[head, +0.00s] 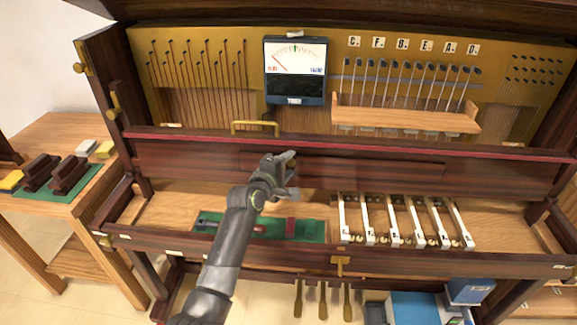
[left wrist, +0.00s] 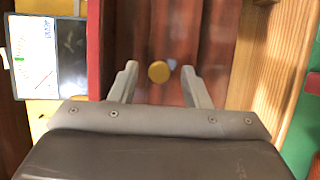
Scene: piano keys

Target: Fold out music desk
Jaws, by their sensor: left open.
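The music desk (head: 380,172) looks like the long dark panel set in the red-brown front board (head: 480,172) of the piano; it lies flat against the board. My left gripper (head: 288,168) is in front of the panel's left part and covers some of it. In the left wrist view my left gripper (left wrist: 159,85) is open, with a round brass knob (left wrist: 158,71) showing between its fingertips against dark red wood. I cannot tell whether the fingers touch the wood. The knob is hidden behind the gripper in the head view. My right gripper is not in view.
A tuner meter (head: 295,72) and brass handle (head: 255,127) are above the board. A wooden rail (head: 405,118) is at right. Below lie a green mat (head: 310,228) with tools and several white keys (head: 415,222). A side table (head: 75,125) stands left.

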